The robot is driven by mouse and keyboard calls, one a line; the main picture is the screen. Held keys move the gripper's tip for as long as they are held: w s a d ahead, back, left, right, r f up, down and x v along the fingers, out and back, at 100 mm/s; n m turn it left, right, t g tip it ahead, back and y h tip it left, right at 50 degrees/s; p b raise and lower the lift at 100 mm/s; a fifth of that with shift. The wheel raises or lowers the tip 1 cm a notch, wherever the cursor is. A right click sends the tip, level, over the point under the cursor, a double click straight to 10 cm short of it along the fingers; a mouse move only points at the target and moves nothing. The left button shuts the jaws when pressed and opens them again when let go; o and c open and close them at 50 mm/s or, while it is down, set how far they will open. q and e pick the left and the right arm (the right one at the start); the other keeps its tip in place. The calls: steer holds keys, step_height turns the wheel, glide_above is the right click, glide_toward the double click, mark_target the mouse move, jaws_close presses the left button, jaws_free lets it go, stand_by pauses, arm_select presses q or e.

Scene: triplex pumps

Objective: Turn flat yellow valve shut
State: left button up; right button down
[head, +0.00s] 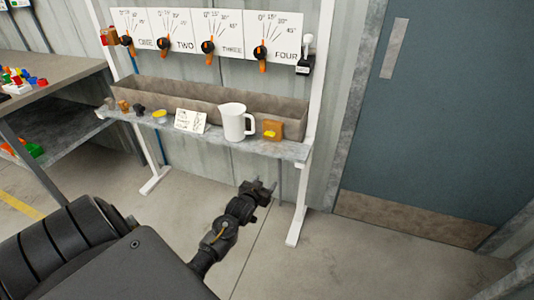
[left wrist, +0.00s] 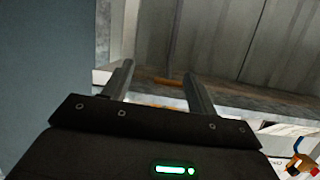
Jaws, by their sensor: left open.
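On the grey shelf (head: 210,137), a flat yellow piece (head: 159,114) sits left of the white card. Another yellow piece (head: 270,133) shows on an orange-brown block (head: 277,125) at the right end; I cannot tell for sure which is the task's valve. My left gripper (head: 266,187) is below and in front of the shelf's right part, apart from it. In the left wrist view my left gripper (left wrist: 160,84) is open with nothing between its fingers; an orange strip (left wrist: 155,78) shows beyond them. My right gripper is out of view.
A white pitcher (head: 233,121) and a white card (head: 190,122) stand on the shelf. Dials with orange-black pointers (head: 208,46) hang above. White posts (head: 300,195) support the shelf. A blue-grey door (head: 440,110) is at right, a workbench (head: 60,75) at left. The floor in front is clear.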

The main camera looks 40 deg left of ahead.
mark_target(269, 135)
arm_select(q)
steer(key=w+a+r+n+t+y+b, duration=0.1)
steer(key=a+r+t+y+b, duration=0.2)
steer(key=r, duration=1)
steer(key=shift+h, duration=0.6)
steer(key=x, duration=1)
steer(key=shift+s+a+f, duration=0.1)
steer(key=shift+a+f, duration=0.25)
steer(key=shift+w+a, duration=0.2)
steer(key=shift+w, duration=0.35)
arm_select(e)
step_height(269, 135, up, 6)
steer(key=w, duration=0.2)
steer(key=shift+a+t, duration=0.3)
